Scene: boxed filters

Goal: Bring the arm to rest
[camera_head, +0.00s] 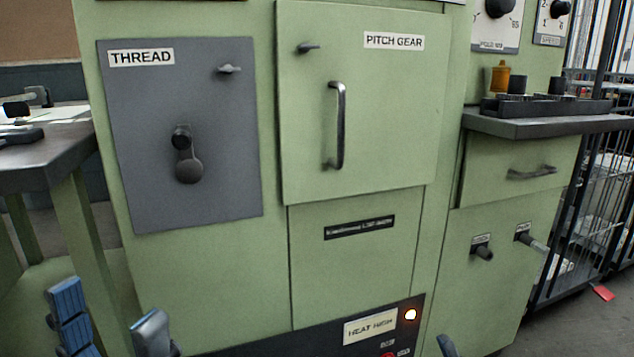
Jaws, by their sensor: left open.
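My left gripper (109,318) is at the bottom left. Its two fingers, with blue pads, stand apart with nothing between them. It is in front of the lower part of a green machine (190,270); I cannot tell how far off the machine is. Most of the left arm is out of the picture. A small blue-grey tip (447,346) shows at the bottom edge, right of the middle. It may be part of my right gripper, but too little shows to tell its state.
The machine has a grey "THREAD" panel (230,150), a "PITCH GEAR" door (390,120) with a metal handle (338,125), and a lit lamp (410,314). A dark-topped table (45,165) stands at left. A shelf (540,125) juts out at right, beside a black wire cage (590,220).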

